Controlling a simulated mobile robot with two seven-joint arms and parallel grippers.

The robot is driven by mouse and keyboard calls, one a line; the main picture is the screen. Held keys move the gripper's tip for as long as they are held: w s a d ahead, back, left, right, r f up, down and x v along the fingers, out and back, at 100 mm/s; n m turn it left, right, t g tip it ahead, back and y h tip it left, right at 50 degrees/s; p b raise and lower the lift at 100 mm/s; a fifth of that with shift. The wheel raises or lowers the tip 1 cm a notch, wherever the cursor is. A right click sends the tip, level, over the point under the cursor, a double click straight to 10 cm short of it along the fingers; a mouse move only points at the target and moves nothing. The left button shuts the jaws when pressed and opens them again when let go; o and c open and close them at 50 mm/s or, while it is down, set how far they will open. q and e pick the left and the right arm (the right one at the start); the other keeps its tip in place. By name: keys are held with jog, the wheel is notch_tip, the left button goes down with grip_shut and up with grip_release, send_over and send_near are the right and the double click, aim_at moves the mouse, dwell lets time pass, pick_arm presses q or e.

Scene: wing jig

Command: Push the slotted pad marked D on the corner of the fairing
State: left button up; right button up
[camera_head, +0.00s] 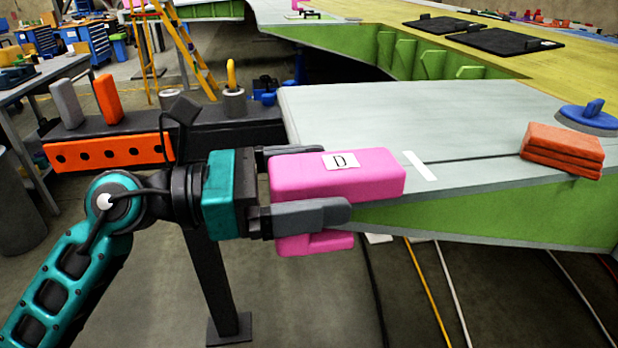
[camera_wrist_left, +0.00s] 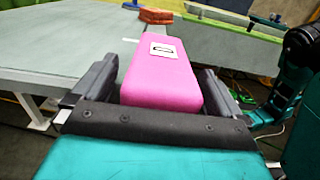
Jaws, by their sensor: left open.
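The pink slotted pad (camera_head: 338,176) bears a white label with a black D on top. It sits at the near left corner of the grey-topped fairing (camera_head: 400,110). Its upper slab lies over the top face and its lower lip shows below the edge. How deep the edge sits in the slot is hidden. My left gripper (camera_head: 322,182) is open, with one finger on each side of the pad. In the left wrist view the pad (camera_wrist_left: 165,72) lies between the two fingers, with a gap visible at the right finger. My right gripper is not in view.
Orange blocks (camera_head: 562,150) are stacked on the fairing at right, and a blue-handled disc (camera_head: 590,117) lies behind them. A white strip (camera_head: 420,166) lies just right of the pad. A dark rack (camera_head: 240,138) with grey and orange pads stands behind my arm. Cables cross the floor.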

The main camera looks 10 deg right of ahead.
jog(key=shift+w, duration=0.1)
pick_arm(q)
jog(key=shift+a, duration=0.15)
jog(key=a+b, duration=0.2)
jog(key=a, duration=1)
jog(key=shift+a, duration=0.3)
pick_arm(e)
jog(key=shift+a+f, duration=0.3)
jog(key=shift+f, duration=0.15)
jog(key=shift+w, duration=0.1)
